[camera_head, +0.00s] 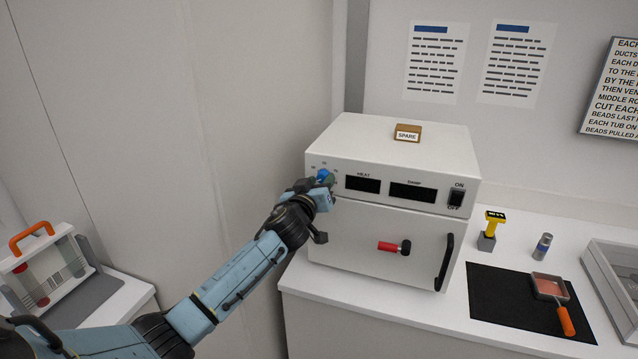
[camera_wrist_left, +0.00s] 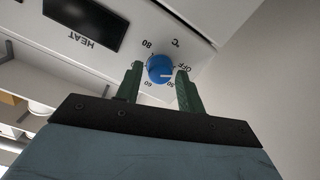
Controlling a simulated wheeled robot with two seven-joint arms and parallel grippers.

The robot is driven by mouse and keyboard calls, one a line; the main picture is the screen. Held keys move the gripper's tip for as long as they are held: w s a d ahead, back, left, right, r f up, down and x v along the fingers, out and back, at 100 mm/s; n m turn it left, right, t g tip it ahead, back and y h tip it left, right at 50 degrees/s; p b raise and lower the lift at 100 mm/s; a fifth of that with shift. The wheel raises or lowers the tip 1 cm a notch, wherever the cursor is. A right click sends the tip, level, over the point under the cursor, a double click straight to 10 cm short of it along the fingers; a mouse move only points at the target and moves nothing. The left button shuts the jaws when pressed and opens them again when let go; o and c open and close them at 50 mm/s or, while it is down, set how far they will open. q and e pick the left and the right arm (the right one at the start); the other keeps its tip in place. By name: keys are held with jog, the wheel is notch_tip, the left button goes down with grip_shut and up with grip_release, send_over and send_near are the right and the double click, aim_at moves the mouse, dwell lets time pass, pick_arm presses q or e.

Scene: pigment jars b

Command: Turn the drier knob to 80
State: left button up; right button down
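The drier (camera_head: 385,235) is a white box on the bench. Its blue knob (camera_head: 322,174) is at the upper left of the front. In the left wrist view the knob (camera_wrist_left: 158,66) has a white pointer mark towards the right, on the side of OFF and a small number; 60 and 80 (camera_wrist_left: 147,43) are on the left side of the dial. My left gripper (camera_head: 325,183) is at the knob. In the wrist view its green fingers (camera_wrist_left: 159,76) stand either side of the knob, with narrow gaps visible. My right gripper is not in view.
The HEAT (camera_head: 362,184) and DAMP (camera_head: 412,192) displays are dark. An ON/OFF switch (camera_head: 456,198), red-handled latch (camera_head: 393,246) and black door handle (camera_head: 444,262) are on the front. A black mat (camera_head: 500,308) with a scoop (camera_head: 551,287) lies right. A wall stands left.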

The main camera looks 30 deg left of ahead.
pick_arm(q)
jog(key=c, duration=0.7)
